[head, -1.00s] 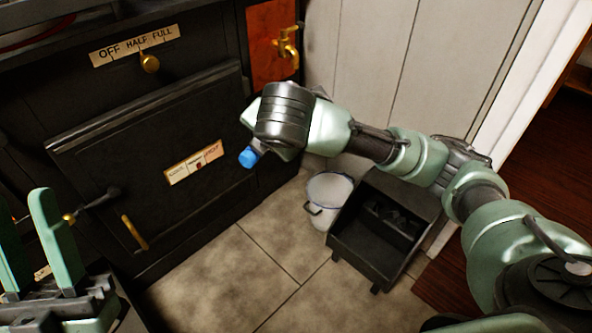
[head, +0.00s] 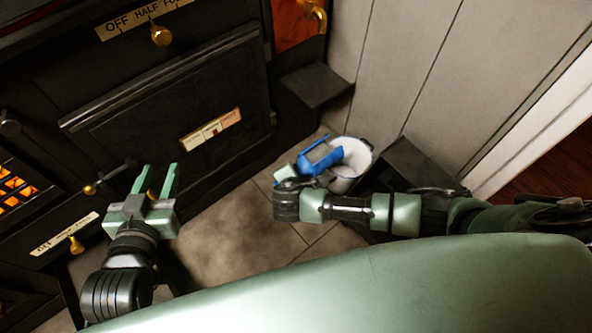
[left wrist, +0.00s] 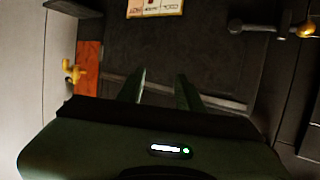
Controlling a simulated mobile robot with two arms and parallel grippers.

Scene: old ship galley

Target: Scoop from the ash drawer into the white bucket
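The white bucket (head: 350,181) stands on the floor by the pale wall, in the head view. My right gripper (head: 286,174) is beside its left side, shut on a blue scoop (head: 322,160). The scoop overlaps the bucket's opening in this view; whether anything is in it cannot be seen. My left gripper (head: 156,177) is open and empty in front of the black stove; its two fingers show apart in the left wrist view (left wrist: 161,88). The stove front has a label (head: 63,233) and brass knob (head: 76,246) at lower left; I cannot identify the ash drawer for certain.
A black coal box (head: 420,160) stands right of the bucket, partly behind my right arm. A dark ledge (head: 316,85) juts out below the brass tap (head: 316,14). A glowing grate (head: 18,187) is at the left. Tiled floor (head: 225,225) is clear between my arms.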

